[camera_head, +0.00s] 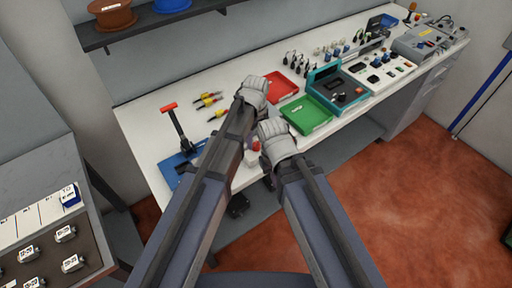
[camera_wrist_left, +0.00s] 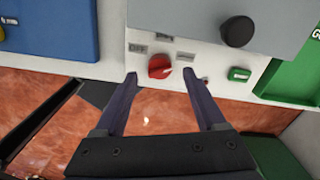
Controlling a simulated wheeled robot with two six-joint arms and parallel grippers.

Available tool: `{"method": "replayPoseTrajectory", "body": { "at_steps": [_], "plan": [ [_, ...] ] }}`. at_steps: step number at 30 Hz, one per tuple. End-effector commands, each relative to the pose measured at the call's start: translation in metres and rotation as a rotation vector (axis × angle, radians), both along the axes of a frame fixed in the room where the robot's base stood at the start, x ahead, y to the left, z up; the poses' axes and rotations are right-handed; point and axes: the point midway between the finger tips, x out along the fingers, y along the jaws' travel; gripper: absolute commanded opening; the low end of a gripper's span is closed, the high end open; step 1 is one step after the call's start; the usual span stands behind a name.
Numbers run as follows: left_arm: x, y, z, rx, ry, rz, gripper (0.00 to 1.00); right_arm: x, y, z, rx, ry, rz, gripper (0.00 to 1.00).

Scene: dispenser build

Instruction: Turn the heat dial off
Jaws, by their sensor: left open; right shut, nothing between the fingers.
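The heat dial is a red knob (camera_wrist_left: 159,66) on the white front panel, in the left wrist view. A grey label reading OFF (camera_wrist_left: 150,48) is at its upper left; another small label (camera_wrist_left: 185,56) is at its upper right, too blurred to read. My left gripper (camera_wrist_left: 160,77) is open, with one fingertip on either side of the dial and a gap to each. Whether the fingers touch the panel I cannot tell. In the head view my arms largely cover the dial area. My right gripper (camera_head: 268,180) is shut and empty beside it, mostly hidden by its own arm.
A black knob (camera_wrist_left: 236,31) sits on a grey block above the dial, and a small green part (camera_wrist_left: 239,74) is to its right. A red tray (camera_head: 281,85) and a green tray (camera_head: 307,114) lie on the white bench. A red-handled press (camera_head: 176,125) stands left.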

Motion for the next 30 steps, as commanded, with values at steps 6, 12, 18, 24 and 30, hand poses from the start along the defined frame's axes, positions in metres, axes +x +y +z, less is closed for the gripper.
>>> {"method": "replayPoseTrajectory", "body": {
  "at_steps": [6,12,18,24,30],
  "plan": [
    [0.0,0.0,-0.027,0.0,0.0,0.0,0.73,0.0,0.0,-0.027,0.0,0.0,-0.001,0.0],
    [0.0,0.0,-0.029,0.0,0.0,0.0,0.73,0.0,0.0,-0.028,0.0,0.0,-0.001,0.0],
    [0.0,0.0,-0.028,0.0,0.0,0.0,0.67,0.0,0.0,-0.028,0.0,0.0,-0.001,0.0],
    [0.0,0.0,-0.028,0.0,0.0,0.0,0.45,0.0,0.0,-0.028,0.0,0.0,-0.001,0.0],
    [0.0,0.0,-0.028,0.0,0.0,0.0,0.22,0.0,0.0,-0.028,0.0,0.0,-0.001,0.0]
  ]
}}
